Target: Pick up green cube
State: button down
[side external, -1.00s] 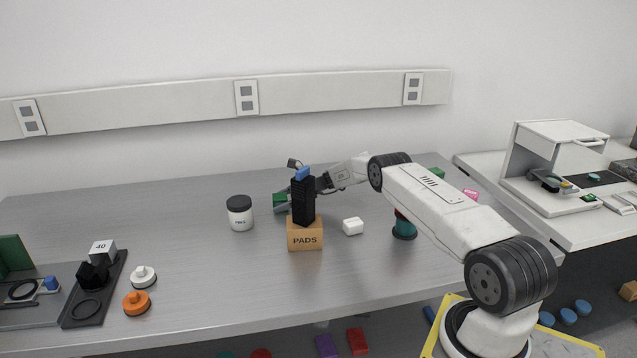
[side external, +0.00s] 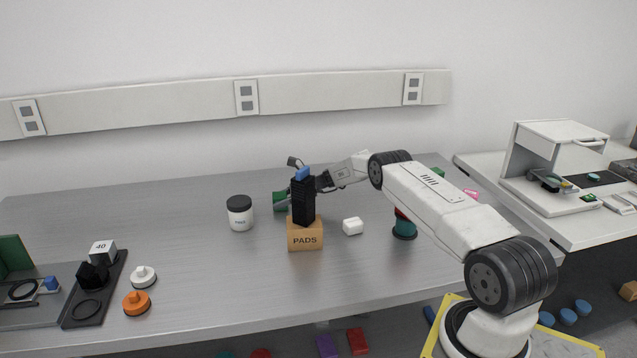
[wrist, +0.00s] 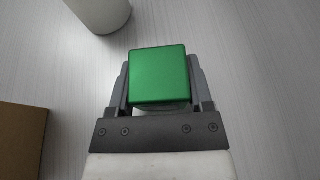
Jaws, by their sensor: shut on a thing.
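The green cube (wrist: 158,75) sits between the two fingers of my gripper (wrist: 160,88) in the wrist view, with a finger against each side. My gripper is shut on it. In the side view the cube (side external: 279,201) shows only in part, behind a black block with a blue top. My gripper's fingers are mostly hidden there by that block. I cannot tell whether the cube touches the table.
A tan PADS box (side external: 305,236) with the black block (side external: 303,203) on it stands in front of the cube. A white jar (side external: 240,215) with a dark lid is to the left. A small white block (side external: 352,226) lies right of the box. The table's left middle is clear.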

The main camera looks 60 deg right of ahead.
aim_at(280, 195)
jog(key=shift+r, duration=4.8)
jog(key=shift+r, duration=0.1)
